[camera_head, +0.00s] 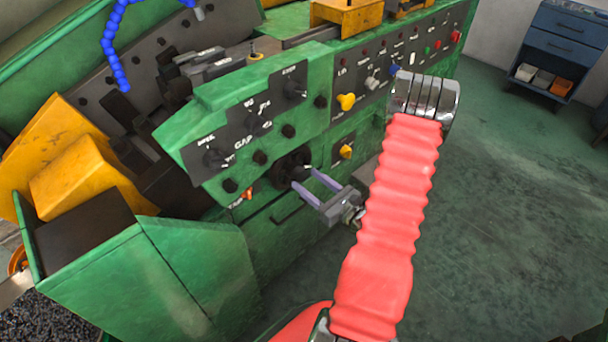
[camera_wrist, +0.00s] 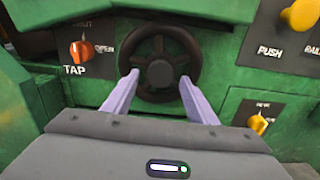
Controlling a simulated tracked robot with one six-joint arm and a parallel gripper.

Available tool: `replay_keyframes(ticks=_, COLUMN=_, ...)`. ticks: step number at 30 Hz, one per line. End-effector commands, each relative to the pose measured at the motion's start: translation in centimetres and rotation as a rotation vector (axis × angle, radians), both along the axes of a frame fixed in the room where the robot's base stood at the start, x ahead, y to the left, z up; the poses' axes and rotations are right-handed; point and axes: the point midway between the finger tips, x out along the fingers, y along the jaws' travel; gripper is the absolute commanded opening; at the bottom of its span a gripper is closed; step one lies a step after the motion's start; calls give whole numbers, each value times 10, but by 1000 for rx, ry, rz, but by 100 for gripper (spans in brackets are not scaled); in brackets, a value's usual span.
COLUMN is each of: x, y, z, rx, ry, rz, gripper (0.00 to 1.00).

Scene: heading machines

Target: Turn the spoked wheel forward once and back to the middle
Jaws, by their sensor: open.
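The spoked wheel (camera_wrist: 160,65) is black with a round hub and sits on the green machine front, straight ahead in the wrist view. In the head view the wheel (camera_head: 290,168) shows as a dark round shape under the tilted control panel. My gripper (camera_wrist: 158,92) is open, its two pale purple fingers pointing at the wheel, one at the lower left of the rim and one at the lower right. In the head view my gripper (camera_head: 307,180) is close in front of the wheel. I cannot tell whether the fingers touch the rim. Nothing is held between them.
An orange TAP knob (camera_wrist: 82,50) is left of the wheel. A yellow PUSH knob (camera_wrist: 299,15) and a lower yellow knob (camera_wrist: 258,123) are to the right. A green bin (camera_head: 150,270) juts out at the lower left. The floor (camera_head: 510,200) at right is clear.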

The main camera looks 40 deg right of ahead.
Motion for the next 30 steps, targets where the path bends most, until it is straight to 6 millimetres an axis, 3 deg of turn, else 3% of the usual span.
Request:
replay_keyframes(ticks=9, x=32, y=1, z=0, rx=0, ry=-1, rz=1, gripper=52)
replay_keyframes(ticks=20, x=36, y=1, z=0, rx=1, ry=0, rz=-1, gripper=52)
replay_keyframes(ticks=30, x=36, y=1, z=0, rx=0, ry=0, rz=-1, gripper=30)
